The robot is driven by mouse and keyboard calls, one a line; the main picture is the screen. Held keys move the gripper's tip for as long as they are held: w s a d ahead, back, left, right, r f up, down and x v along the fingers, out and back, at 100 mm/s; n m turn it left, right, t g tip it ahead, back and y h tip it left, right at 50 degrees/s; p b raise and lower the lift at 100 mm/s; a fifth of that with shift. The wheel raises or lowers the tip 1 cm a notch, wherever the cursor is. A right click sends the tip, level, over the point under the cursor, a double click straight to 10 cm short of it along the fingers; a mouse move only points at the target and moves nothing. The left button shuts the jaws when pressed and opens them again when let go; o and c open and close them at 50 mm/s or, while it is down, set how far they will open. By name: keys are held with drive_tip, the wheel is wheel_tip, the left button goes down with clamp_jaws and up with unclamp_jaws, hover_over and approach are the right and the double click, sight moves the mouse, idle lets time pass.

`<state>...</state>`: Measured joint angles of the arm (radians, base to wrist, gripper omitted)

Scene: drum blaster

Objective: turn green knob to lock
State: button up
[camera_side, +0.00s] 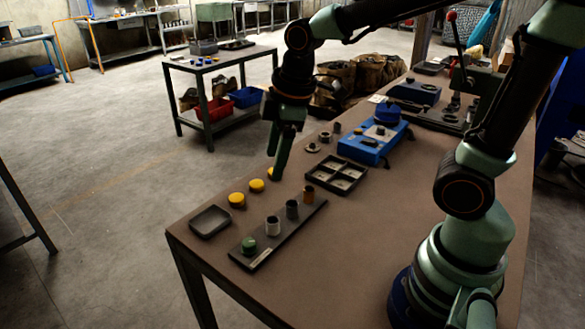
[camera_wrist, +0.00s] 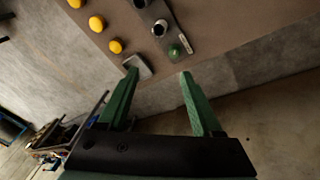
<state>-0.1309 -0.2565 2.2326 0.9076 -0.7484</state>
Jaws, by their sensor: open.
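The green knob (camera_side: 249,243) sits at the near end of a dark strip (camera_side: 270,247) on the brown table. It also shows in the wrist view (camera_wrist: 174,50), above and between the fingertips. My gripper (camera_side: 276,165) hangs above the table, near the farthest yellow piece and well apart from the knob. In the wrist view, my gripper's (camera_wrist: 158,76) two green fingers are spread with nothing between them. The knob's turn or lock marks are too small to read.
The strip also bears a silver cylinder (camera_side: 273,226), a dark one (camera_side: 292,209) and a copper-coloured one (camera_side: 308,194). Yellow pieces (camera_side: 237,200) stand left of it, beside a shallow dark tray (camera_side: 210,221). A compartment tray (camera_side: 336,175) and blue box (camera_side: 372,143) lie farther back.

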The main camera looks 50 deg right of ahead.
sight(249, 242)
drive_tip(key=w+a+f+n+g, duration=0.1)
drive_tip(key=f+n, duration=0.2)
drive_tip(key=f, duration=0.3)
drive_tip(key=w+a+f+n, duration=0.1)
drive_tip(key=a+f+n, duration=0.1)
drive_tip(key=f, duration=0.5)
drive_tip(key=w+a+f+n+g, duration=0.1)
drive_tip(key=w+a+f+n, duration=0.1)
drive_tip(key=f+n, duration=0.2)
drive_tip(key=shift+a+f+n+g, duration=0.2)
drive_tip(key=shift+f+n+g, duration=0.15)
drive_tip(key=shift+f, duration=0.95)
clamp_jaws()
